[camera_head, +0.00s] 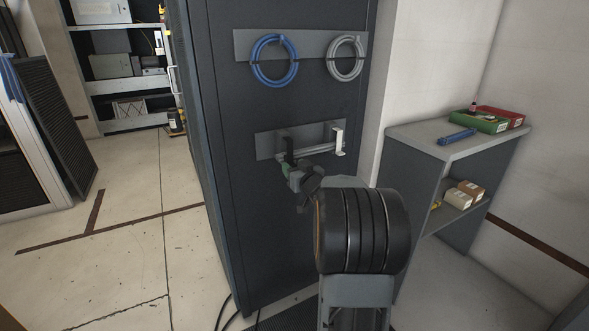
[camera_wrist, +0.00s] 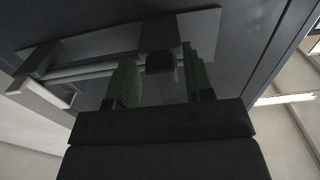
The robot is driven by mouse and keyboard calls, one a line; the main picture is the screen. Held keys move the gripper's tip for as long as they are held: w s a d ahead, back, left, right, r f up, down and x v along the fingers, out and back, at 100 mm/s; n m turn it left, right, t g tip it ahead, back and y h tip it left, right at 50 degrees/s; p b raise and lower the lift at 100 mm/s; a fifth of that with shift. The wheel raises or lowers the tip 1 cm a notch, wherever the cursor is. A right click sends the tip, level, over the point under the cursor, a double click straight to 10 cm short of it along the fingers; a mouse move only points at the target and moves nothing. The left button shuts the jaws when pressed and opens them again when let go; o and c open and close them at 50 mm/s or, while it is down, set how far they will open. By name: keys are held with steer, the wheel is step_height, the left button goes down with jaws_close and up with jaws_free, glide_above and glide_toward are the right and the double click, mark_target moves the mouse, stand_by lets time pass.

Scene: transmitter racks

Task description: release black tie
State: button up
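The black tie (camera_head: 289,149) is at the left end of a grey bar bundle (camera_head: 318,149) on the lower plate of the dark cabinet. The white tie (camera_head: 338,138) is at the right end of the same bundle. My gripper (camera_wrist: 161,84) is just below and in front of the black tie, with its green fingers apart. In the wrist view the black tie (camera_wrist: 160,62) shows between the fingers, with a gap visible on each side. The white tie (camera_wrist: 40,98) is to the left there. My gripper partly hides the black tie's lower part in the head view.
Blue (camera_head: 273,61) and grey (camera_head: 346,58) cable coils hang on the upper plate (camera_head: 310,45). A low shelf unit (camera_head: 455,140) with boxes stands at the right. Open floor (camera_head: 130,230) lies left of the cabinet (camera_head: 235,200).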

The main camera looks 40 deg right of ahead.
jaws_close()
steer(key=shift+r, duration=0.1)
